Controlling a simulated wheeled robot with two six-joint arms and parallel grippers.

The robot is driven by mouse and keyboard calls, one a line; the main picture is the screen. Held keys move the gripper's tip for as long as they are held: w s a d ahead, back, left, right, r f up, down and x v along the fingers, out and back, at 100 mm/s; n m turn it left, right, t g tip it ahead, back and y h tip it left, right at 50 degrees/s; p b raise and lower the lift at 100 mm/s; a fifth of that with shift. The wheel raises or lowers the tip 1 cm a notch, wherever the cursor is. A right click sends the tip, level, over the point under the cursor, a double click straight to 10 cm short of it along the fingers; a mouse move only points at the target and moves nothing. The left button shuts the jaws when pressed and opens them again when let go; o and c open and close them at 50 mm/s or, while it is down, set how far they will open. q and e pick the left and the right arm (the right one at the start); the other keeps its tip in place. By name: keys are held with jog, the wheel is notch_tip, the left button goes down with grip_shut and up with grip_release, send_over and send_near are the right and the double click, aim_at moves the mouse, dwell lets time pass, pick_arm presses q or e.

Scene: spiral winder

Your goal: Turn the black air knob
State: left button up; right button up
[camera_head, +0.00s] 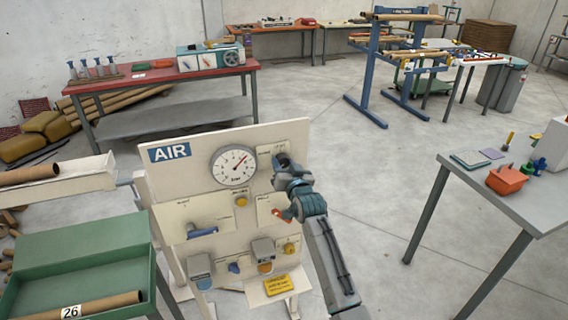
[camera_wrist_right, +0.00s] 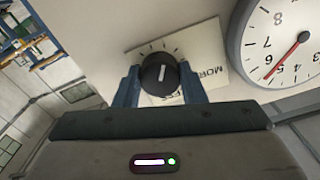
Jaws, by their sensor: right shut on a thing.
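The black air knob (camera_wrist_right: 160,74) is a round dial with a white pointer line, mounted on a pale label plate (camera_wrist_right: 205,58) on the panel. In the right wrist view my right gripper (camera_wrist_right: 160,80) has a blue finger on each side of the knob and is shut on it. In the head view my right gripper (camera_head: 284,163) reaches the panel's upper right and hides most of the knob. The pressure gauge (camera_head: 234,166) is left of it; its red needle points to the upper right. The gauge also shows in the wrist view (camera_wrist_right: 285,45). My left gripper is not in view.
The AIR panel (camera_head: 180,180) carries several other controls, including a red lever (camera_head: 283,214) just below my right gripper and a yellow label (camera_head: 278,285). A grey table (camera_head: 520,205) stands at the right. A green box (camera_head: 85,250) is at the left.

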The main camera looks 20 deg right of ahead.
jog(key=shift+m+p, duration=0.3)
jog(key=shift+m, duration=0.8)
jog(key=o, duration=1)
jog(key=shift+s+f, duration=0.15)
jog(key=shift+s, duration=0.4)
jog(key=s+b, duration=0.3)
jog(key=s, duration=0.6)
jog(key=shift+s+d+b, duration=0.15)
jog(key=shift+s+b, duration=0.2)
